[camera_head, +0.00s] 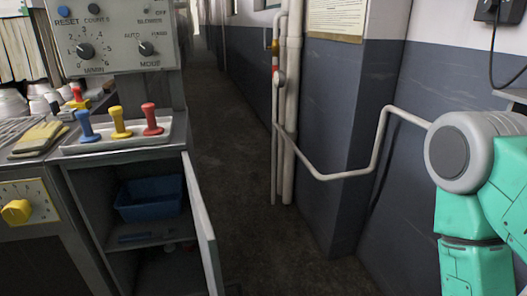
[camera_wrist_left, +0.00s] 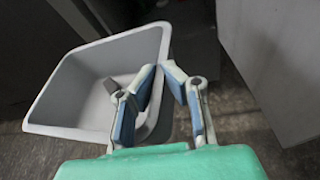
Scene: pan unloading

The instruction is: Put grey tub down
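The grey tub (camera_wrist_left: 72,104) shows in the left wrist view, an open, empty-looking container with a pale rim. My left gripper (camera_wrist_left: 160,68) is at the tub's right-hand wall, one finger inside and one outside, with the tips closed together on the rim. The dark floor shows around the tub. I cannot tell how high the tub is above it. Neither the tub nor my left gripper is in the head view. A green and grey part of my right arm (camera_head: 475,190) shows at the right edge of the head view; its gripper is out of view.
An open cabinet with a swung-out door (camera_head: 203,228) holds a blue bin (camera_head: 150,199). Above are a tray with coloured handles (camera_head: 120,123) and a control panel (camera_head: 113,38). Pipes (camera_head: 285,110) run along the wall. The aisle floor (camera_head: 240,165) is clear.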

